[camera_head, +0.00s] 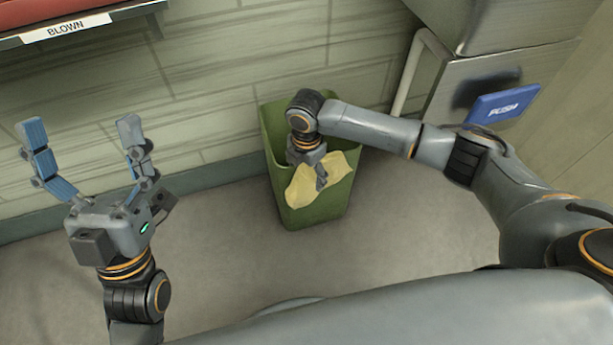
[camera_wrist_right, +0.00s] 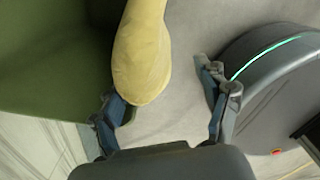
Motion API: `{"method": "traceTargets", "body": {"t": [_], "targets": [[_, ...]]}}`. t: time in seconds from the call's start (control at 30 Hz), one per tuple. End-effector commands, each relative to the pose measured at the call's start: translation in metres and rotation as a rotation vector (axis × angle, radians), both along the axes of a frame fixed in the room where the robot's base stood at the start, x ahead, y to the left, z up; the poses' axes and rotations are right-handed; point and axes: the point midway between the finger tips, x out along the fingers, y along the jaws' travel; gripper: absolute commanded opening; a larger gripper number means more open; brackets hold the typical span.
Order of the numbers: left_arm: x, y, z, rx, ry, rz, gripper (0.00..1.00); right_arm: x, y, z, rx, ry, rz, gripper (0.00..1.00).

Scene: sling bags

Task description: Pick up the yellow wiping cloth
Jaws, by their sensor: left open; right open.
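The yellow wiping cloth (camera_head: 319,181) hangs over the front rim of a green bin (camera_head: 325,208). It also shows in the right wrist view (camera_wrist_right: 142,58), with its lower end near the left finger. My right gripper (camera_head: 318,172) is at the cloth in the head view, pointing down, and partly covers it. In the right wrist view my right gripper (camera_wrist_right: 168,108) is open, with the cloth's lower end near the space between its fingers, closer to the left one. Whether they touch cannot be told. My left gripper (camera_head: 90,160) is raised, open and empty at the left.
The bin stands on the grey floor (camera_head: 235,245) against a tiled wall (camera_head: 235,60). A pipe (camera_head: 408,75) and a metal unit with a blue PUSH plate (camera_head: 503,104) are at the right. A shelf labelled BLOWN (camera_head: 66,29) is at upper left.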

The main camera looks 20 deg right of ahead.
Motion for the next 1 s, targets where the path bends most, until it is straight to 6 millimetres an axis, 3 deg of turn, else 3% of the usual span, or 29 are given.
{"method": "traceTargets", "body": {"t": [0.5,0.83,1.0], "targets": [[-0.002,0.001,0.000,-0.003,-0.009,0.000,0.91,-0.001,0.000,-0.021,-0.001,0.001,0.000,0.75],[-0.003,0.001,0.001,-0.006,-0.018,-0.001,0.91,0.000,0.000,-0.024,0.001,-0.001,0.001,0.75],[-0.003,0.001,0.001,-0.005,-0.016,-0.001,0.91,0.000,0.000,-0.024,0.001,-0.001,0.001,0.59]]}}
